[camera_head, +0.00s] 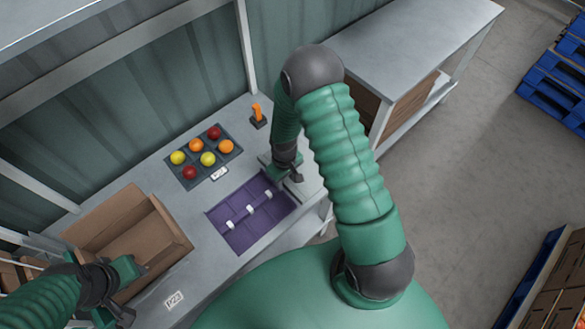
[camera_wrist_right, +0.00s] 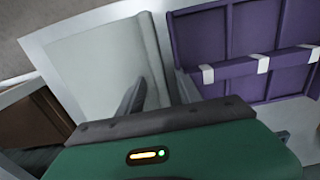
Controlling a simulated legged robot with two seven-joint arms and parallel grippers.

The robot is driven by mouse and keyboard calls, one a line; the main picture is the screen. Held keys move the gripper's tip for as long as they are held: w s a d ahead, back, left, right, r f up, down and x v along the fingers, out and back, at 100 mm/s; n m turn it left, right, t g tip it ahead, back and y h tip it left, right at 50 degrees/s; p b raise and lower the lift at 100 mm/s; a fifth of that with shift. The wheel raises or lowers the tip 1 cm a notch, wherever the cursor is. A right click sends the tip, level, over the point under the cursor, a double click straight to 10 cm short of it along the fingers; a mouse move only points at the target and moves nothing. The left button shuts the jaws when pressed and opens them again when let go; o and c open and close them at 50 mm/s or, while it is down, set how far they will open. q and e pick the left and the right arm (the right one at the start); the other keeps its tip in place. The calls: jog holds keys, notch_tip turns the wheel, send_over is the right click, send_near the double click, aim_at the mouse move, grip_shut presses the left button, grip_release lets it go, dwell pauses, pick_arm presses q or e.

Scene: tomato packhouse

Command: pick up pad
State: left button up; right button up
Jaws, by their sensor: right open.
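A pale grey-green flat piece, which looks like the pad (camera_wrist_right: 95,65), lies on the bench at the left of the right wrist view. A raised ridge runs along its right side. In the head view, my arm and right gripper (camera_head: 287,176) partly hide that area. My right gripper (camera_wrist_right: 158,92) is open, with its dark fingers on either side of the ridge's near end. I cannot tell if they touch it. A purple tray (camera_head: 235,238) with white clips lies just left of the right gripper. My left gripper (camera_head: 128,295) is by the cardboard box; its finger opening is unclear.
An open cardboard box (camera_head: 180,240) stands at the left of the bench. A dark tray (camera_head: 188,184) holds several red, orange and yellow tomatoes behind the purple tray. An orange-handled tool (camera_head: 257,112) stands at the back.

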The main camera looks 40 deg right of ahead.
jog(key=shift+a+f, duration=0.1)
jog(key=shift+c, duration=0.8)
jog(key=shift+s, duration=0.1)
grip_shut()
